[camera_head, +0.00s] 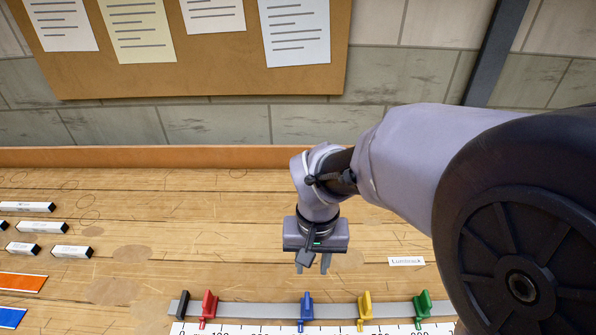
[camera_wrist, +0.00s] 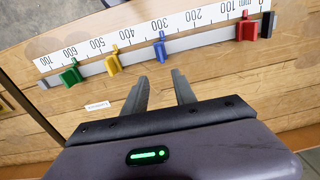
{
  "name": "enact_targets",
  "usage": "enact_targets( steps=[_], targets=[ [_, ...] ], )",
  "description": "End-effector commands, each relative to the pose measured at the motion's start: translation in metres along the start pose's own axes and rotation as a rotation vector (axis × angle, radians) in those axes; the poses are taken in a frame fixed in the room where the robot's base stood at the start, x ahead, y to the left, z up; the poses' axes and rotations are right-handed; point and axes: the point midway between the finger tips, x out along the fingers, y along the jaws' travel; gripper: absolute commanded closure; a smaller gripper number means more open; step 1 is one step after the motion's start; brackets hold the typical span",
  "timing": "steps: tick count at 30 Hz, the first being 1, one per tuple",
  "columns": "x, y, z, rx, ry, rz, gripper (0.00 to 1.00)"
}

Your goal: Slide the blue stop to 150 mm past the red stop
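The red stop (camera_head: 208,306) sits near the zero end of a grey rail, its pointer near 50 on the scale. The blue stop (camera_head: 306,308) stands on the same rail, its pointer near 300. In the wrist view the blue stop (camera_wrist: 161,51) lies just beyond the fingertips, and the red stop (camera_wrist: 246,28) is far to its right. My gripper (camera_head: 312,268) is open and empty above the bench, behind the blue stop and apart from it. Its two fingers also show in the wrist view (camera_wrist: 160,78).
The yellow stop (camera_head: 366,307) and green stop (camera_head: 423,305) share the rail (camera_head: 256,311) beside the numbered scale (camera_wrist: 96,44). A black end block (camera_head: 182,304) sits beside the red stop. A paper label (camera_head: 406,261) and several small blocks (camera_head: 72,251) lie on the bench.

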Motion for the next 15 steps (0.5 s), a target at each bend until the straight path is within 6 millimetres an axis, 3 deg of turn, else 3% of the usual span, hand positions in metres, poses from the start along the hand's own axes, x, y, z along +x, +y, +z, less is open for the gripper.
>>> enact_targets(
  steps=[5,15],
  targets=[
    [0.029,-0.005,-0.002,-0.022,-0.025,0.018,0.67],
    [0.129,-0.002,0.001,-0.019,-0.026,0.018,0.67]
  ],
)
